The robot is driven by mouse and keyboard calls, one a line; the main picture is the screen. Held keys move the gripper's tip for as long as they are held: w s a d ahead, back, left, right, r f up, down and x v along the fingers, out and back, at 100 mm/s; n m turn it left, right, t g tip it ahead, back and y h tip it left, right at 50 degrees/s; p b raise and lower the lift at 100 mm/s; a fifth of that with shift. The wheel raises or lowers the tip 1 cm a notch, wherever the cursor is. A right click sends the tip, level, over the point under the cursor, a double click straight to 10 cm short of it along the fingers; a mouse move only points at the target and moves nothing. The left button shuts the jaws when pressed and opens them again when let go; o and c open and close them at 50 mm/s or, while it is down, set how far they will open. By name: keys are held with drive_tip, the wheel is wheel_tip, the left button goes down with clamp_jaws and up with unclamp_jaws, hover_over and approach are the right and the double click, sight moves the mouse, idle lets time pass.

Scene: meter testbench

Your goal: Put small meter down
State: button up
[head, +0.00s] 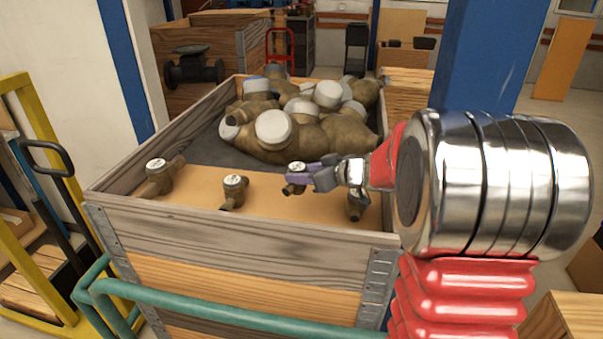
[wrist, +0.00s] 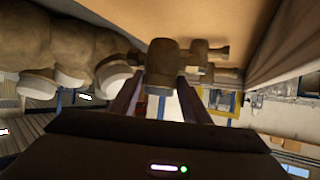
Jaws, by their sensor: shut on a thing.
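My gripper (head: 308,176) reaches in from the right over the wooden crate and is shut on a small meter (head: 297,167). The meter has a brown body and a pale round cap, partly hidden by the purple fingers. In the wrist view, the small meter (wrist: 162,58) sits between the two fingertips of my gripper (wrist: 160,82). It is at or just above the tan board (head: 265,205); I cannot tell whether it touches. Other small meters stand on the board: one at the left (head: 158,174), one in the middle (head: 234,187) and one at the right (head: 356,203).
The wooden crate (head: 250,238) has raised walls around the board. Large brown meters with grey caps (head: 273,130) are piled at the back of the crate. A green rail (head: 220,308) runs along its front. Bare board shows between the standing small meters.

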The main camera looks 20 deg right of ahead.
sight(303, 193)
drive_tip(key=shift+f, duration=3.3)
drive_tip(key=shift+f, duration=0.55)
drive_tip(key=o, duration=1.5)
wheel_tip(303, 193, up, 10)
drive_tip(key=shift+f, duration=0.1)
